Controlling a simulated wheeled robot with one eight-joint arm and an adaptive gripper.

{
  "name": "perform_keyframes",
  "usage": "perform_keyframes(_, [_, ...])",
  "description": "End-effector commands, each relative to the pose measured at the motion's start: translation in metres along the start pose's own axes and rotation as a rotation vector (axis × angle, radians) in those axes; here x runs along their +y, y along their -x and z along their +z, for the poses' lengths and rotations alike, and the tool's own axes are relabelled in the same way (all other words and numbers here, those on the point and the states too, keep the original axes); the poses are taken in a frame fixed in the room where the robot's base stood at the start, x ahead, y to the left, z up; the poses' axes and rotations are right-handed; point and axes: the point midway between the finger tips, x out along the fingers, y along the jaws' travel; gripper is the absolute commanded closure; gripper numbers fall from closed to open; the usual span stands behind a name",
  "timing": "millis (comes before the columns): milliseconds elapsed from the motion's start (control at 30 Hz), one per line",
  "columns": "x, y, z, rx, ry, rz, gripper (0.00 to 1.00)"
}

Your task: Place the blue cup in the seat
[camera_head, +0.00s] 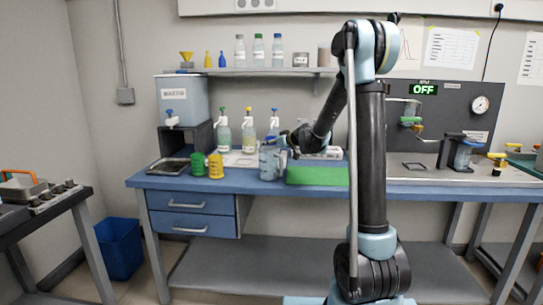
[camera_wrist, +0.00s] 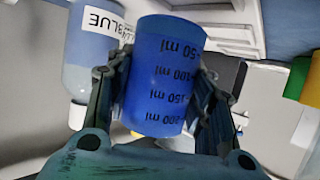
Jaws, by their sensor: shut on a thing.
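The blue cup (camera_wrist: 165,75), with dark volume marks that read upside down, fills the middle of the wrist view. My gripper (camera_wrist: 161,95) is shut on it, with one finger against each side. In the head view my gripper (camera_head: 270,158) is low over the blue bench, to the right of the green and yellow cups; it hides the cup, so I cannot tell whether the cup touches the bench. I cannot pick out the seat for certain; a small dark frame (camera_head: 415,166) lies before the grey panel on the right.
The green cup (camera_head: 198,164) and yellow cup (camera_head: 216,166) stand left of my gripper. Several bottles stand behind, and a BLUE-labelled bottle (camera_wrist: 90,45) is close by in the wrist view. The grey panel (camera_head: 450,105) shows OFF.

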Motion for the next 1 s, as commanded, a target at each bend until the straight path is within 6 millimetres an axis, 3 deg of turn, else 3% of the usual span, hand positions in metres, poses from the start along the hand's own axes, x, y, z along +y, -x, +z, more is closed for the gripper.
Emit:
perform_keyframes(267, [0.001,-0.011,0.031,0.000,0.000,0.001,0.84])
perform_keyframes(633, [0.001,-0.012,0.034,0.000,-0.001,0.001,0.84])
perform_keyframes(667, [0.001,-0.012,0.034,0.000,-0.001,0.001,0.45])
perform_keyframes(700, [0.001,-0.012,0.034,0.000,-0.001,0.001,0.36])
perform_keyframes(733, [0.001,-0.012,0.034,0.000,0.000,0.001,0.32])
perform_keyframes(1000, [0.001,-0.011,0.034,0.000,-0.001,0.001,0.32])
